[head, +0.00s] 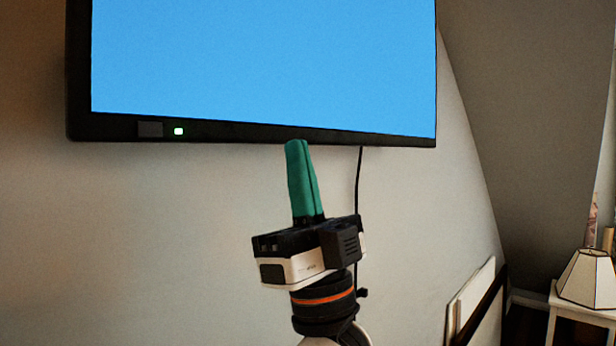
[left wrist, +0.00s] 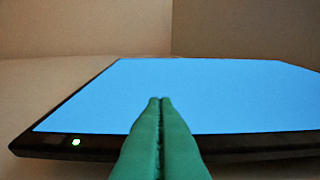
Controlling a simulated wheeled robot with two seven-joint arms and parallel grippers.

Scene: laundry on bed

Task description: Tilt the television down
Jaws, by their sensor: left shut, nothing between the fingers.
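The television (head: 270,65) hangs on the wall with a bright blue screen and a black frame. A small green light shows at the lower left of its frame. It fills much of the left wrist view (left wrist: 210,95) too, with its lower edge nearest. My left gripper (head: 296,145) points up, its green fingers shut together with nothing between them. The fingertips are at the lower edge of the television's frame in the head view. In the left wrist view the fingers (left wrist: 160,100) overlap the screen; I cannot tell whether they touch it. My right gripper is not in view.
A black cable (head: 358,190) hangs from the television down the wall, behind my left gripper. At the lower right are a lamp (head: 588,278) on a white side table (head: 575,311) and a leaning panel (head: 472,300). The wall left of my arm is clear.

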